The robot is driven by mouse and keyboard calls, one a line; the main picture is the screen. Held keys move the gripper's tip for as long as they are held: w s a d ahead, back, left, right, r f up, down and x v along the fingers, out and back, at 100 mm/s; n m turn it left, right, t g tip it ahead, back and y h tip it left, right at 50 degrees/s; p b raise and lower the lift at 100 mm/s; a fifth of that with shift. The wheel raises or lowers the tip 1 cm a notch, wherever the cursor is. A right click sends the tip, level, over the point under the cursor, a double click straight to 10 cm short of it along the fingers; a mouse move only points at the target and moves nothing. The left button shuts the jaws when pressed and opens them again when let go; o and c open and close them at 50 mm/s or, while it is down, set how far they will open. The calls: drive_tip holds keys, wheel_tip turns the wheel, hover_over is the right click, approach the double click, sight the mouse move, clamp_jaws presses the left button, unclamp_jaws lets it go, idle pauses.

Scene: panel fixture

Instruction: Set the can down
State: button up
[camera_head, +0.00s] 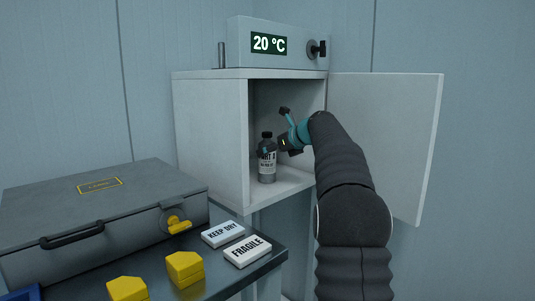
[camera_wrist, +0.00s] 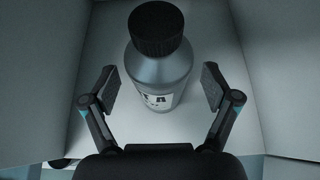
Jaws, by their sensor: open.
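The can (camera_head: 267,160) is a grey bottle-shaped container with a black cap and a white label. It stands upright on the floor of the open white cabinet (camera_head: 212,137). My gripper (camera_head: 287,143) reaches into the cabinet from the right, beside the can. In the wrist view the can (camera_wrist: 158,62) stands between and just beyond the two fingers of my gripper (camera_wrist: 158,92). The fingers are spread, with a gap on each side of the can. The lower part of the can is partly hidden in the wrist view.
The cabinet door (camera_head: 388,140) is swung open to the right of my arm. A unit reading 20 °C (camera_head: 268,44) sits on top. At front left, a table holds a grey case (camera_head: 100,220), KEEP DRY (camera_head: 223,233) and FRAGILE (camera_head: 247,250) blocks, and yellow pieces (camera_head: 184,268).

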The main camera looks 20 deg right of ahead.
drive_tip(key=v, duration=1)
drive_tip(key=shift+s, duration=0.2)
drive_tip(key=shift+w, duration=0.1)
idle(0.6)
